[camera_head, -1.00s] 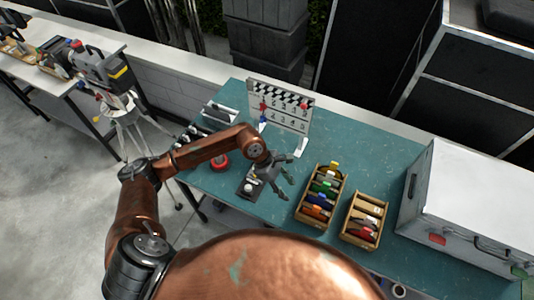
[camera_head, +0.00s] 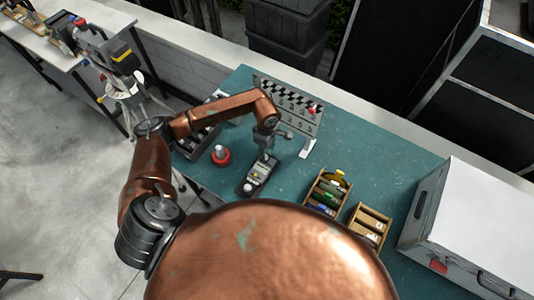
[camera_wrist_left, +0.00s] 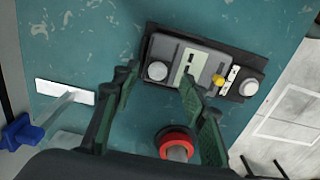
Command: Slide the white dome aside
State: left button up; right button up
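A dark meter-like device (camera_head: 257,178) lies on the teal table. A round white dome (camera_head: 249,188) sits at its near end. In the left wrist view the device (camera_wrist_left: 191,62) has a pale round piece (camera_wrist_left: 157,71) near its left end and a white dome (camera_wrist_left: 249,87) at its right end, beside a yellow piece. I cannot tell which of the two the task names. My left gripper (camera_head: 266,150) is over the device's far end. In the left wrist view its fingers (camera_wrist_left: 160,82) are open, straddling the pale round piece; contact is unclear. My right gripper is out of view.
A red-ringed knob (camera_head: 221,156) stands left of the device. Wooden trays (camera_head: 326,190) with coloured items and a large white case (camera_head: 480,220) are to the right. Bare table lies between device and trays.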

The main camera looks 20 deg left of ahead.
aim_at(267, 157)
pick_arm(q)
notch_tip(267, 157, down, 2)
jog(key=shift+w+d+f, duration=0.1)
jog(key=shift+f, duration=0.65)
jog(key=c, duration=0.8)
grip_shut()
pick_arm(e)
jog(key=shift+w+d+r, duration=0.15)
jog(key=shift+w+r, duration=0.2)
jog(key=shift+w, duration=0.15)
